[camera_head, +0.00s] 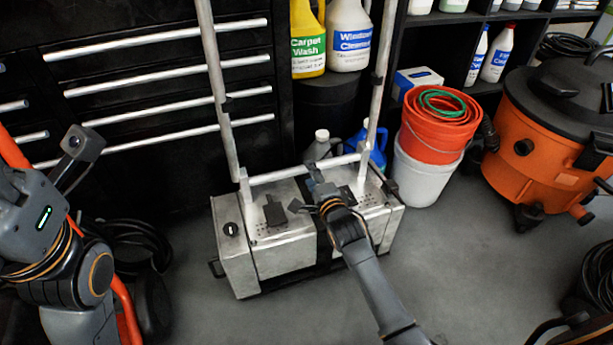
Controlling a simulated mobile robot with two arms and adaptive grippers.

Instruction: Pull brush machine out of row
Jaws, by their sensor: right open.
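The brush machine (280,244) is a silvery metal box standing on the floor in the middle of the head view. Two tall uprights rise from it, joined low down by a crossbar (275,174). My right gripper (316,174) is open at the crossbar, right of its middle; I cannot tell whether it touches the bar. My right forearm hides part of the machine's front. My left gripper (78,150) is at the left, well apart from the machine, and its fingers are not clear.
A black drawer cabinet (110,100) stands behind on the left. Right of the machine are a white bucket (418,178) with an orange bucket (432,130) on top and an orange vacuum (535,135). Coiled black hose (140,245) lies at left.

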